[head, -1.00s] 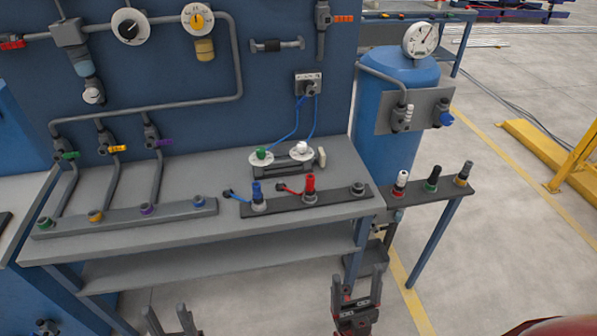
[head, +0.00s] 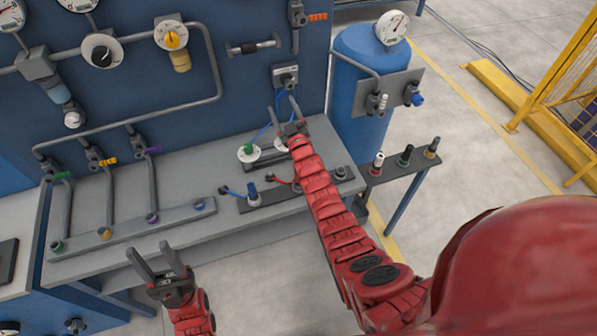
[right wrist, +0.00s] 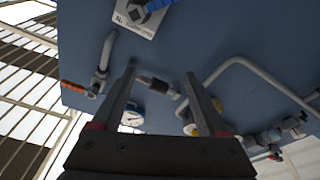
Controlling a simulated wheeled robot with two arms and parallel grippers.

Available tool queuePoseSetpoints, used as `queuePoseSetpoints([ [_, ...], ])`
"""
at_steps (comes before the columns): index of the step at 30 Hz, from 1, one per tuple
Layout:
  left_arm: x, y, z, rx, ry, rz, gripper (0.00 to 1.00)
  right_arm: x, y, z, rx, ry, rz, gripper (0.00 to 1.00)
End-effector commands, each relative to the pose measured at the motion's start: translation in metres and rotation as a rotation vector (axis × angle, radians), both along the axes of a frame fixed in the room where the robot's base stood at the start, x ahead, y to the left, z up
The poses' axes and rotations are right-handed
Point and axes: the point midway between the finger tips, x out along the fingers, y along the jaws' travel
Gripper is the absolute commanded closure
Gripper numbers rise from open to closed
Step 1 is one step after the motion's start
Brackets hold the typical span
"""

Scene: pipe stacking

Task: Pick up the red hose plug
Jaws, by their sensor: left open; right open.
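The red hose plug stood on the dark rail of the bench (head: 225,207). It is now mostly hidden behind my right arm in the head view; only a short piece of its red hose (head: 281,181) shows left of the arm. My right gripper (head: 281,106) is raised over the back of the bench, in front of the blue panel and above the plug's place. It is open, with nothing between its fingers in the right wrist view (right wrist: 159,72). My left gripper (head: 148,248) is open and empty in front of the bench's front edge, away from the plug.
A blue plug (head: 252,190) stands on the same rail, left of my right arm. A green knob (head: 248,149) is behind it. A socket box (head: 286,76) with blue hoses is on the panel near my right gripper. A blue tank (head: 362,95) stands to the right.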

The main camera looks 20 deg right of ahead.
Motion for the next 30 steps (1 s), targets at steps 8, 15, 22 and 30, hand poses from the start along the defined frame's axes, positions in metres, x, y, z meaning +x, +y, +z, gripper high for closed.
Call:
queuePoseSetpoints([
  [8,0.000,0.000,-0.001,0.000,0.000,0.000,0.50,0.074,-0.072,-0.044,-0.093,0.572,-0.214,0.24],
  [15,0.000,0.000,-0.001,0.000,0.000,0.000,0.50,0.022,-0.086,-0.058,-0.049,1.112,-0.290,0.24],
  [22,0.000,0.000,-0.001,0.000,0.000,0.000,0.50,-0.077,-0.039,-0.036,0.015,1.564,-0.201,0.24],
  [30,0.000,0.000,-0.007,0.000,0.000,0.000,0.50,-0.133,-0.009,-0.022,0.030,1.761,-0.115,0.24],
])
